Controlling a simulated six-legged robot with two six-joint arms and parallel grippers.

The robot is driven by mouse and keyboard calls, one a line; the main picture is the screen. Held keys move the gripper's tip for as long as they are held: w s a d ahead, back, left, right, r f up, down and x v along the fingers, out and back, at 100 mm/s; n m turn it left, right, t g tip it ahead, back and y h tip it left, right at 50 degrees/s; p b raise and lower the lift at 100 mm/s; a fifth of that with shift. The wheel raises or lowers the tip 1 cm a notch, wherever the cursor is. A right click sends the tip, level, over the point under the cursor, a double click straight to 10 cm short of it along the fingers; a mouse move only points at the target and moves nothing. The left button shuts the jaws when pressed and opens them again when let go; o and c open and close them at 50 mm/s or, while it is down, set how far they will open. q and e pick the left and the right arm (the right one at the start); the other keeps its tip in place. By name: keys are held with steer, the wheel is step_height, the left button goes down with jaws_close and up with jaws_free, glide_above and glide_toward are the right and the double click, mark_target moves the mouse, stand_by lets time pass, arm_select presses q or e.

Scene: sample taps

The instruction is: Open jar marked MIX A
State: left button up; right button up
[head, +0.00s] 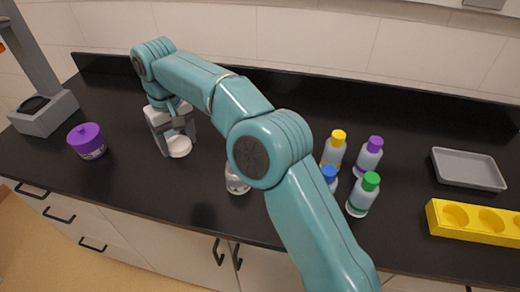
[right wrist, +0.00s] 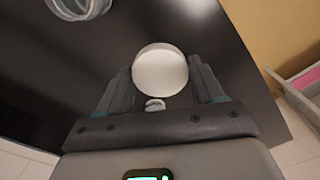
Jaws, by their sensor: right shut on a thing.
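My right gripper (head: 172,132) is shut on a white round lid (head: 179,147) at the left of the counter. In the right wrist view the lid (right wrist: 160,72) sits between the two fingers, with a small pale patterned piece (right wrist: 155,104) below it. I cannot tell whether the lid touches the counter. A clear jar (head: 237,184) with a pale label stands at the middle front, mostly hidden by my right arm. In the right wrist view a clear round jar rim (right wrist: 78,6) shows at the top left. I cannot read MIX A anywhere. My left gripper is out of view.
Several bottles with coloured caps, one green (head: 363,195), stand right of my arm. A grey tray (head: 468,168) and yellow rack (head: 475,222) lie at the right. The front counter edge is near.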

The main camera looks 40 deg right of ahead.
steer(key=s+d+r+m, duration=0.2)
steer(key=s+d+m, duration=0.15)
steer(key=d, duration=0.65)
steer(key=s+d+r+m, duration=0.1)
steer(key=s+d+m, duration=0.25)
steer(key=d, duration=0.55)
steer(key=s+d+r+m, duration=0.2)
steer(key=s+d+m, duration=0.15)
steer(key=d, duration=0.65)
steer(key=shift+n, duration=0.25)
steer(key=f, duration=0.5)
steer(key=f+b, duration=0.1)
steer(key=f, duration=0.4)
steer(key=f+b, duration=0.1)
steer(key=f, duration=0.4)
steer(key=shift+s+d, duration=0.3)
steer(key=shift+s, duration=0.1)
step_height(320, 180, down, 5)
steer(key=shift+r, duration=0.1)
steer(key=shift+a, duration=0.1)
